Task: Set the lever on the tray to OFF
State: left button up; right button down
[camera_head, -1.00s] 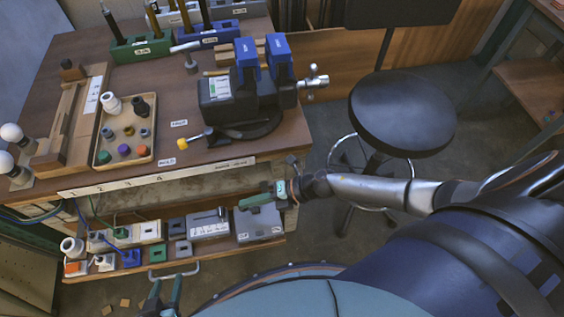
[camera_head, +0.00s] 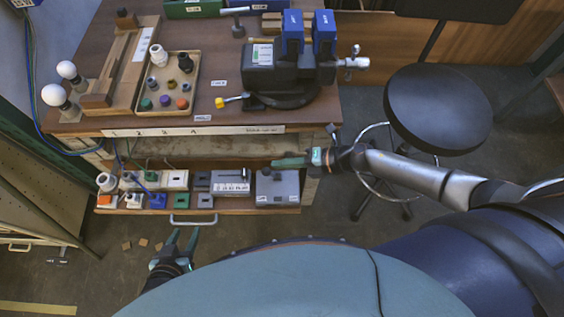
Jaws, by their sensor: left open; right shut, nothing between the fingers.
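A low tray (camera_head: 240,207) like a pulled-out drawer, with a metal handle, sits below the workbench top. On it is a light grey labelled plate (camera_head: 228,187) with a small dark upright piece (camera_head: 247,175) that may be the lever; its setting is too small to read. A larger grey box (camera_head: 280,189) is at the tray's right end. My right gripper (camera_head: 276,163) is shut and empty, its green fingers pointing left above the grey box, apparently not touching it. My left gripper (camera_head: 183,237) is open and empty in front of the tray, below its handle.
Switch and socket blocks (camera_head: 157,200) fill the tray's left half. The workbench (camera_head: 225,65) above holds a blue-and-black vise (camera_head: 285,75), a parts tray (camera_head: 196,102) and bulbs (camera_head: 55,95). A black stool (camera_head: 438,108) stands right. Floor in front is mostly free.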

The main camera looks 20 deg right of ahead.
jog(key=s+d+r, duration=0.3)
jog(key=d+r, duration=0.1)
jog(key=r, duration=0.3)
jog(key=shift+d+r+p, duration=0.15)
jog(key=shift+d+p, duration=0.25)
jog(key=shift+p, duration=0.05)
